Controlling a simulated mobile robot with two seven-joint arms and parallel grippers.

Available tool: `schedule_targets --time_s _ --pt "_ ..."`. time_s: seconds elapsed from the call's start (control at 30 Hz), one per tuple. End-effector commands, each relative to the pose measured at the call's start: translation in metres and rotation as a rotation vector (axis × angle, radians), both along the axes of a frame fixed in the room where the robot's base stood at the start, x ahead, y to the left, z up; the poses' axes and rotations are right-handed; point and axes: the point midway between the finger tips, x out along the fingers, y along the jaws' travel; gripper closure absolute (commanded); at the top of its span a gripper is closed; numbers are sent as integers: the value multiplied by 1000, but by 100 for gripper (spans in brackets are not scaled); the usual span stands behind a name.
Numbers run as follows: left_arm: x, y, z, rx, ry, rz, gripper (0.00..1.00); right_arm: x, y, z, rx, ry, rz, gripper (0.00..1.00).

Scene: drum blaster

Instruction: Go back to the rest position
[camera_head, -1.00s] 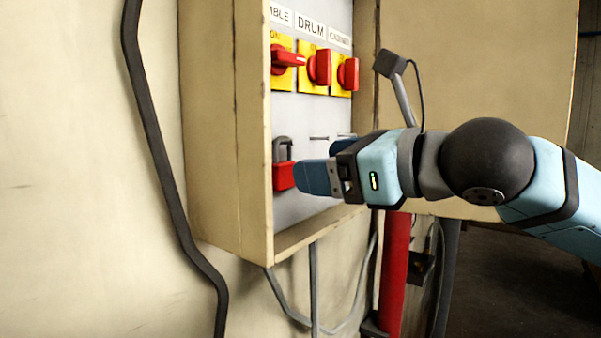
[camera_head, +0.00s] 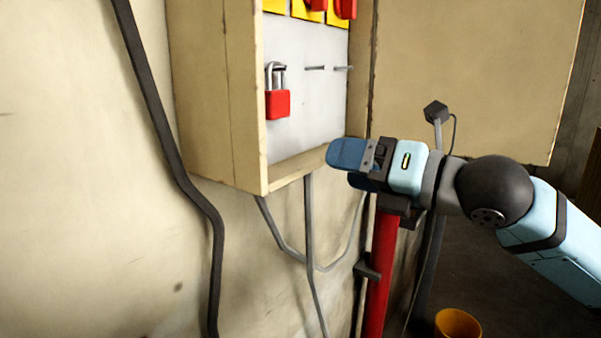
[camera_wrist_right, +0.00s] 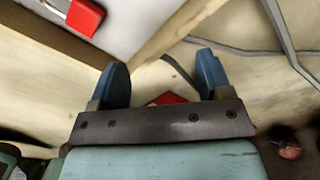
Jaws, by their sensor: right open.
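My right gripper (camera_head: 352,168) is open and empty, outside the lower right corner of the wall cabinet (camera_head: 216,90). In the right wrist view its two blue fingers (camera_wrist_right: 162,82) stand apart with nothing between them. A red padlock (camera_head: 278,104) with a grey shackle hangs inside the cabinet, to the left of the gripper and apart from it. The padlock also shows in the right wrist view (camera_wrist_right: 86,15) at the top left. My left gripper is not in view.
The open cabinet door (camera_head: 465,75) stands behind my right arm. Two pegs (camera_head: 315,68) stick out beside the padlock. Red and yellow switches (camera_head: 308,8) sit at the top. A red post (camera_head: 382,265), wall conduits (camera_head: 190,180) and a yellow bucket (camera_head: 457,324) are lower down.

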Motion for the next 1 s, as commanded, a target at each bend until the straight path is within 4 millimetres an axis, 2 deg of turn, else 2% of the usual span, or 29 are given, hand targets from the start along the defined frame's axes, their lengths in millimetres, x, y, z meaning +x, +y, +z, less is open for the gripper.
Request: schedule_targets --time_s 0.03,0.17,0.3,0.37,0.57,0.77,0.87,1.0 --pt "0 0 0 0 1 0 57 8 2 -22 76 94 -7 28" --pt "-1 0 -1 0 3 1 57 24 1 -70 271 318 -43 28" --pt "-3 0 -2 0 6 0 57 37 -4 -130 483 558 -98 28" --pt "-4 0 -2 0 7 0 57 40 -8 -157 573 658 -128 28" --pt "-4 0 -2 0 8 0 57 37 -25 -257 879 979 -252 28" --pt "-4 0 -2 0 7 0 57 9 -49 -368 1189 1264 -421 28" --pt "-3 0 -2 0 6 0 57 -18 -63 -424 1345 1386 -524 28" --pt "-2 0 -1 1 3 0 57 -70 -84 -501 1561 1527 -690 28"
